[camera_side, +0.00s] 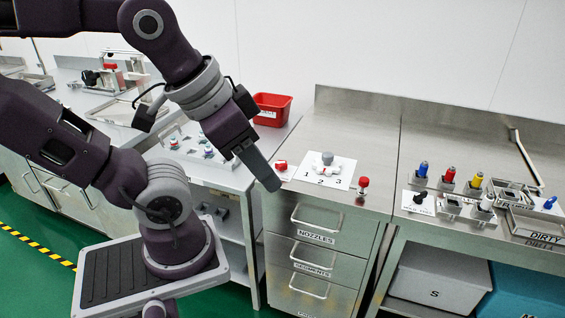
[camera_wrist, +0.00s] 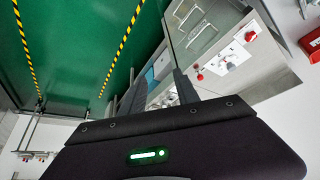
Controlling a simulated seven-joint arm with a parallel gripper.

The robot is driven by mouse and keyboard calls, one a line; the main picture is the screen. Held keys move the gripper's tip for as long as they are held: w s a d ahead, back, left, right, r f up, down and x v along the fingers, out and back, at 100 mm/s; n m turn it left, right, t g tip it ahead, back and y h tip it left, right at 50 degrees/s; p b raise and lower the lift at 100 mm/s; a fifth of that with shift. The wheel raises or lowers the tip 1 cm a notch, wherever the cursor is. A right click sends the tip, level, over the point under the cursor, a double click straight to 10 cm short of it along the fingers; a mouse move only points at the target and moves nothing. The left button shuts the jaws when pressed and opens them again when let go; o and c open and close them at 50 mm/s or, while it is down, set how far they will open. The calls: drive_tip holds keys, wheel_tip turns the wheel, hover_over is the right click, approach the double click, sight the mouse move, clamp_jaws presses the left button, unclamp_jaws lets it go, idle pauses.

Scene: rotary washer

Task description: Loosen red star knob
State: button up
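A red knob (camera_side: 281,165) sits on a small white plate on the steel bench; it also shows in the wrist view (camera_wrist: 250,36). A second red knob (camera_side: 362,183) stands upright on a short post to the right; it also shows in the wrist view (camera_wrist: 198,72). Both are too small to tell which is star-shaped. My gripper (camera_side: 270,182) hangs in front of the bench near the left red knob in the side view, apparently touching nothing. In the wrist view its two fingers (camera_wrist: 160,78) are spread apart with nothing held between them.
A white plate marked 1, 2, 3 (camera_side: 310,173) with grey parts lies between the red knobs. A red bin (camera_side: 272,108) stands at the back. Colored nozzles (camera_side: 449,174) stand on the right bench. Drawers (camera_side: 314,255) are below the steel top. A green floor (camera_wrist: 75,45) is open.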

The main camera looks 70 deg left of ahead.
drive_tip(key=shift+o, duration=1.4)
drive_tip(key=w+a+r+g, duration=0.1)
drive_tip(key=w+a, duration=0.4)
drive_tip(key=w, duration=0.4)
drive_tip(key=shift+a+m+g+y, duration=0.2)
drive_tip(key=shift+m+g+y, duration=0.1)
drive_tip(key=m+g, duration=0.2)
drive_tip(key=g, duration=0.2)
hover_over(280, 162)
drive_tip(key=f, duration=1.8)
drive_tip(key=shift+d+f, duration=0.15)
drive_tip(key=shift+d, duration=0.2)
drive_tip(key=f, duration=0.7)
drive_tip(key=shift+a+f, duration=0.25)
drive_tip(key=shift+f, duration=0.15)
clamp_jaws()
